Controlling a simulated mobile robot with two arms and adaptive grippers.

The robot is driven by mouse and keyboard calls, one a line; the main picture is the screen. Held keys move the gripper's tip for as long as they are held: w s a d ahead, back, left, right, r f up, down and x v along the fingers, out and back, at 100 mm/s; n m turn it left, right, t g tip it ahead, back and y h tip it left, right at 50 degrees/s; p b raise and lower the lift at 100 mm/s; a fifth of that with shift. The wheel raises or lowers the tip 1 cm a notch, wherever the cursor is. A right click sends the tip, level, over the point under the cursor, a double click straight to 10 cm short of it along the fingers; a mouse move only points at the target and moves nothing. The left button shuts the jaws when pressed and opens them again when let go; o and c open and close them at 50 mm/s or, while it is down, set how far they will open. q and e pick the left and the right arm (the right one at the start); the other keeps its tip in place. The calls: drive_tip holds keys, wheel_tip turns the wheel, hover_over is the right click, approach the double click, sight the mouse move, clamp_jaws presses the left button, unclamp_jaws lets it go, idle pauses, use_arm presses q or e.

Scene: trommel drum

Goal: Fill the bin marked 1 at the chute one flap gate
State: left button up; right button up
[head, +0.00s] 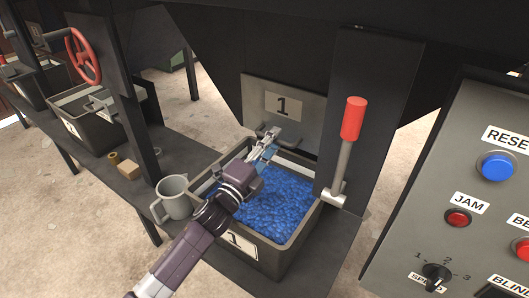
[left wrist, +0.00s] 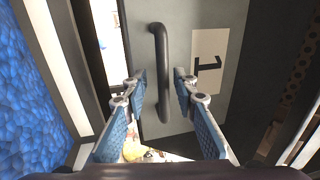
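The bin marked 1 (head: 283,262) stands under the chute, holding a broad bed of blue pieces (head: 287,205) close to its rim. The grey flap gate (head: 306,128) bears a label 1 and has a dark bar handle (head: 262,129). My left gripper (head: 271,146) reaches over the bin to this handle. In the left wrist view my left gripper (left wrist: 160,85) is open, with one blue-padded finger on each side of the gate handle (left wrist: 161,70); gaps show on both sides. The blue pieces (left wrist: 30,90) fill the left edge there. My right gripper is not in view.
A red-gripped lever (head: 353,118) stands right of the gate. A grey jug (head: 174,198) sits left of the bin. A control panel (head: 440,190) fills the right side. Another bin (head: 95,130) and a red handwheel (head: 83,56) are at the left.

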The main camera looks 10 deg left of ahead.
use_arm(q)
drive_tip(key=v, duration=1.1)
drive_tip(key=shift+s, duration=0.3)
drive_tip(key=shift+f, duration=0.15)
